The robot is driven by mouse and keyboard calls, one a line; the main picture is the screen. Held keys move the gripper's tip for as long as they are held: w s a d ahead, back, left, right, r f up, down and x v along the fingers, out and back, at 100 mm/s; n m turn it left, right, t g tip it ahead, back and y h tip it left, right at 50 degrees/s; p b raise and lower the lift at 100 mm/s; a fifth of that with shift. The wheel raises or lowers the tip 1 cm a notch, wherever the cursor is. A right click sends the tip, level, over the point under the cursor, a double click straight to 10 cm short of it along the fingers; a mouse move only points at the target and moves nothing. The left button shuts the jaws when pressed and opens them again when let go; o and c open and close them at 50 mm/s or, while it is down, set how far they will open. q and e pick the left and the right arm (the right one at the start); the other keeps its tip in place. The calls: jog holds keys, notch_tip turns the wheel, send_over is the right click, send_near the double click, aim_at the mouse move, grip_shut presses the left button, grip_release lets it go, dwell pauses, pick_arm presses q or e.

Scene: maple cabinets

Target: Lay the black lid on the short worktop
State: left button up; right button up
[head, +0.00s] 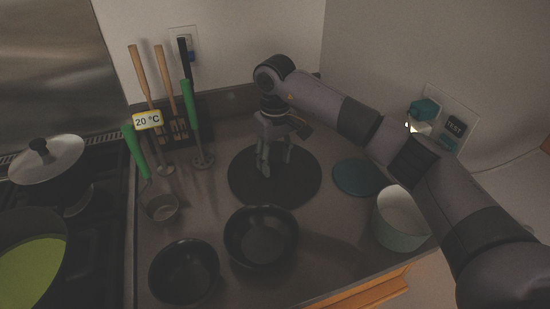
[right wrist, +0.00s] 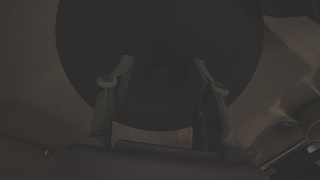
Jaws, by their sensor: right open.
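The black lid (head: 240,183) is a large dark disc lying flat on the short worktop (head: 330,235), toward the back. My right gripper (head: 274,170) is open and points down over the lid. In the right wrist view the lid (right wrist: 160,60) fills the upper middle, and the gripper's two fingers (right wrist: 160,95) stand apart over it. A dim round shape between the fingers may be the lid's knob; it is too dark to be sure. Whether the fingertips touch the lid cannot be told. My left gripper is not in view.
Two black bowls (head: 261,236) (head: 184,272) stand in front of the lid. A teal disc (head: 358,177) and a pale pot (head: 401,218) are to its right. Utensils (head: 165,100) lean at the back left. The stove with pans (head: 32,262) is left.

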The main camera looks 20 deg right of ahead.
aim_at(275, 158)
jog(key=shift+r, duration=0.1)
jog(key=shift+r, duration=0.2)
notch_tip(275, 158, up, 12)
jog(key=b, duration=0.1)
jog(key=shift+f+b, duration=0.15)
jog(key=shift+b, duration=0.2)
dwell(0.3)
